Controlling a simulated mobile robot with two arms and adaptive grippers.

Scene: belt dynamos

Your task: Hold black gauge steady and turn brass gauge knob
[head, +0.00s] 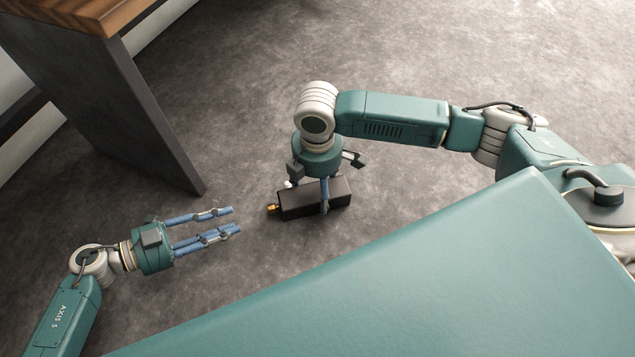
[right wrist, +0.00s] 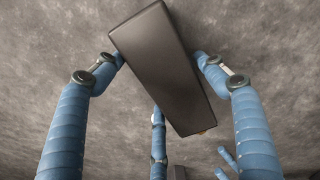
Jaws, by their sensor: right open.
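The black gauge (head: 300,202) is a dark box that shows in the head view below my right gripper (head: 318,198). Its brass knob (head: 272,209) sticks out from its left end. In the right wrist view the gauge (right wrist: 165,65) lies slantwise between the blue fingers of my right gripper (right wrist: 158,60). These fingers are open around it; whether any touches it I cannot tell.
A table with a wooden top (head: 75,15) and a dark side panel (head: 140,110) stands at the upper left. Grey floor (head: 420,50) lies open behind the arms. My teal body surface fills the lower right.

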